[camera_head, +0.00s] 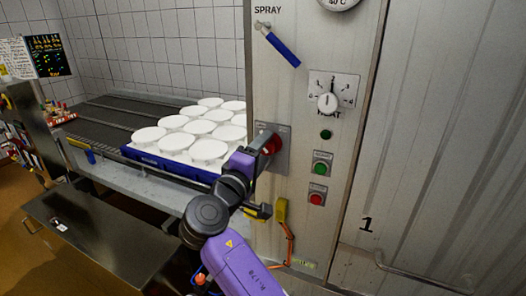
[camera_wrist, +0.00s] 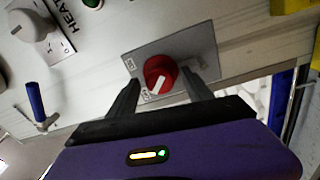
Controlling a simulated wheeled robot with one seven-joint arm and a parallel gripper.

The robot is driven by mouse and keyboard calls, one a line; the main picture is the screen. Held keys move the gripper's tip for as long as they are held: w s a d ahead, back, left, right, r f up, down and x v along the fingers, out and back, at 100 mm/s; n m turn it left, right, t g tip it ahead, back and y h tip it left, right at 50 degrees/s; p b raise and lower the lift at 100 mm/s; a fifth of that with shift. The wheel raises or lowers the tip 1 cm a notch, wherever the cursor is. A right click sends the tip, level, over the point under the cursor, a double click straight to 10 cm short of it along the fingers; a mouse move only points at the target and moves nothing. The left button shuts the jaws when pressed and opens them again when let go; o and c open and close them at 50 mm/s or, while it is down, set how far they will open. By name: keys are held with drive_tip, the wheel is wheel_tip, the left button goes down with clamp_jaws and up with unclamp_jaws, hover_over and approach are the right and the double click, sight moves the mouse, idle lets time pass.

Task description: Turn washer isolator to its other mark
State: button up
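In the wrist view the bar slants towards the plate's lower left, near a small mark; another small mark sits at the plate's upper left. My gripper (camera_wrist: 161,79) is open, one finger either side of the knob, with gaps visible between fingers and knob. In the head view the knob (camera_head: 273,144) is partly hidden by my gripper (camera_head: 261,146), which reaches it from the left.
A heat dial (camera_head: 327,102), a blue-handled spray lever (camera_head: 283,49), a green button (camera_head: 320,168) and a red button (camera_head: 317,198) share the steel panel. White moulds (camera_head: 207,150) stand in a blue crate (camera_head: 170,165) on the conveyor at left, close to my arm.

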drive_tip(key=b+v, duration=0.2)
drive_tip(key=v, duration=0.5)
drive_tip(key=shift+s+a, duration=0.15)
drive_tip(key=shift+s, duration=0.2)
